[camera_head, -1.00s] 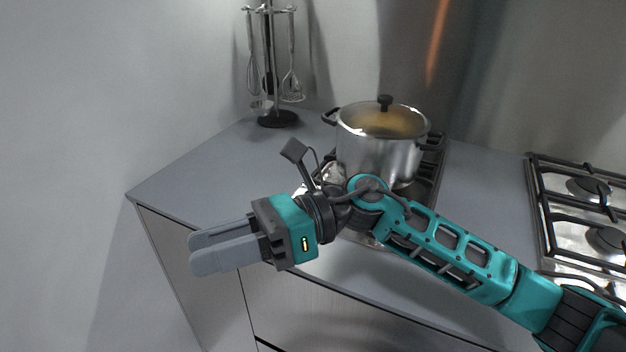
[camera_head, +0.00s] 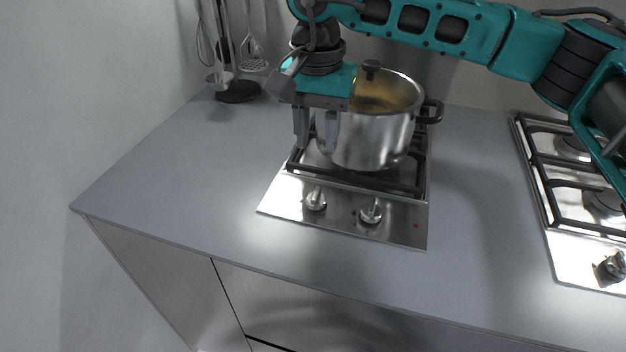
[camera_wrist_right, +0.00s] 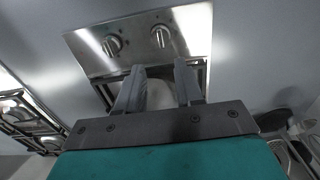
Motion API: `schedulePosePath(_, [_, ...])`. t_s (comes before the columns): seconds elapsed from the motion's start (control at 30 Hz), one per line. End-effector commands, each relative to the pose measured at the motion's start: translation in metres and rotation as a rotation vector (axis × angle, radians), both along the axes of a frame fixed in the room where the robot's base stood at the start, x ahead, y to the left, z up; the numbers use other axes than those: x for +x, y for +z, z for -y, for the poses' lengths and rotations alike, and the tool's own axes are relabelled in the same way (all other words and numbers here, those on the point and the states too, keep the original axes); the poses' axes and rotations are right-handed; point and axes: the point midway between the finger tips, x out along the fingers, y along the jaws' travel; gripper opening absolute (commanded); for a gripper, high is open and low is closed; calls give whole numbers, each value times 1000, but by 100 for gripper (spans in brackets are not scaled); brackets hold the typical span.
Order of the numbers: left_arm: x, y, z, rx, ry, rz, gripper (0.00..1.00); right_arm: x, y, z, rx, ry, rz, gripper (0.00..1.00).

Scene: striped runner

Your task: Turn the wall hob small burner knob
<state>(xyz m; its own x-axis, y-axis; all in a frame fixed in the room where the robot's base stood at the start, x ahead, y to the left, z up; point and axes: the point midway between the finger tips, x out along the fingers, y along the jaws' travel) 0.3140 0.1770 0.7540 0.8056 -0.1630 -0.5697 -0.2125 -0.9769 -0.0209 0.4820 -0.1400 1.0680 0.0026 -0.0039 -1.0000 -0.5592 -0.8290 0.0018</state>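The wall hob (camera_head: 280,203) is a steel hob set in the grey counter, with two round knobs on its front strip: a left knob (camera_head: 316,198) and a right knob (camera_head: 371,211). I cannot tell from markings which serves the small burner. In the right wrist view the left knob (camera_wrist_right: 160,36) and right knob (camera_wrist_right: 111,45) show beyond the fingertips. My left gripper is out of view.
A lidded steel pot (camera_head: 365,135) stands on the wall hob, close to the right gripper. A utensil stand (camera_head: 238,92) is at the back left. A second hob (camera_head: 570,245) is at the right. The counter (camera_head: 180,190) left of the hob is clear.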

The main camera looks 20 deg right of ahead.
Motion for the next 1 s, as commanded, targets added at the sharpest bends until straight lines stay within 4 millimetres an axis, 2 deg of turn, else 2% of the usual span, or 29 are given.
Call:
schedulePosePath(0.3, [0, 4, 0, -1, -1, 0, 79, -1, -67, 0, 2, -1, -6, 36])
schedulePosePath(0.5, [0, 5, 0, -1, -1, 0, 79, -1, -96, -1, 3, -2, -4, 36])
schedulePosePath(0.7, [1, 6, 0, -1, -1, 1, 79, -1, -107, -1, 4, 0, -4, 36])
schedulePosePath(0.93, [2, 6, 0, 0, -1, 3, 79, -1, -108, -1, 4, -1, -2, 36])
schedulePosePath(1.0, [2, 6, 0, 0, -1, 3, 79, -1, -108, -1, 4, -1, -2, 31])
